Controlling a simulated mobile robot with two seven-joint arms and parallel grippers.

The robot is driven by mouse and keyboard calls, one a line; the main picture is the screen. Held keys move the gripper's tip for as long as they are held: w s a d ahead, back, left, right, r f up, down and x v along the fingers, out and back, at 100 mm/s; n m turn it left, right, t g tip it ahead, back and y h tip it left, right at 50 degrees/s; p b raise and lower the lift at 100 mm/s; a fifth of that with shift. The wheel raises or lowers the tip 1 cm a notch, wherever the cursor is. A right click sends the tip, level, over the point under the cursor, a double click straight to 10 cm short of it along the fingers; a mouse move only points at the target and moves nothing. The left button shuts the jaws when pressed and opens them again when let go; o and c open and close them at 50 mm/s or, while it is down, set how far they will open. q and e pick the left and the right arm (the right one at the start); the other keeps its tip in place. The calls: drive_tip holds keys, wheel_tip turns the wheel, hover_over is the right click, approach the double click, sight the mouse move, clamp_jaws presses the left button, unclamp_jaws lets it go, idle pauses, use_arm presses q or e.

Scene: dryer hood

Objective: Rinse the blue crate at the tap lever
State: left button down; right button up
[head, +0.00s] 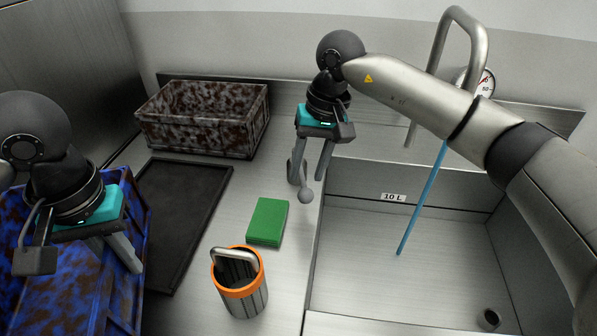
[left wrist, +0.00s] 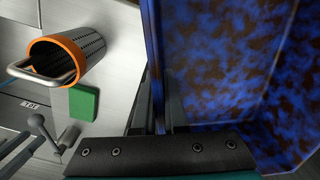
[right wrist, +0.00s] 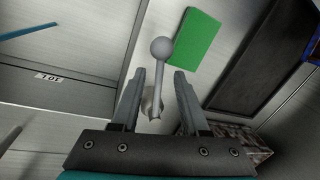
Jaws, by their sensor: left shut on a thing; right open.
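The blue crate (head: 62,285), mottled with brown stains, is at the left edge in the head view and fills the right of the left wrist view (left wrist: 225,75). My left gripper (head: 122,262) is shut on its wall; the wall runs between the fingers in the left wrist view. The tap lever (head: 305,195) is a grey stalk with a ball knob on the counter left of the basin. My right gripper (head: 312,172) is open, with its fingers on either side of the lever (right wrist: 160,60). I cannot tell whether they touch it.
A brown-stained crate (head: 205,142) stands at the back. A black tray (head: 180,215), green block (head: 268,222) and orange-rimmed basket (head: 240,290) lie between blue crate and basin (head: 400,275). A thin light-blue stick or stream (head: 422,205) slants into the basin below the tap spout (head: 437,55).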

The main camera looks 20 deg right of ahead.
wheel_tip(320, 180, up, 10)
drive_tip(key=d, duration=0.2)
drive_tip(key=shift+s+p, duration=0.15)
drive_tip(key=shift+p, duration=0.15)
drive_tip(key=shift+r, duration=0.1)
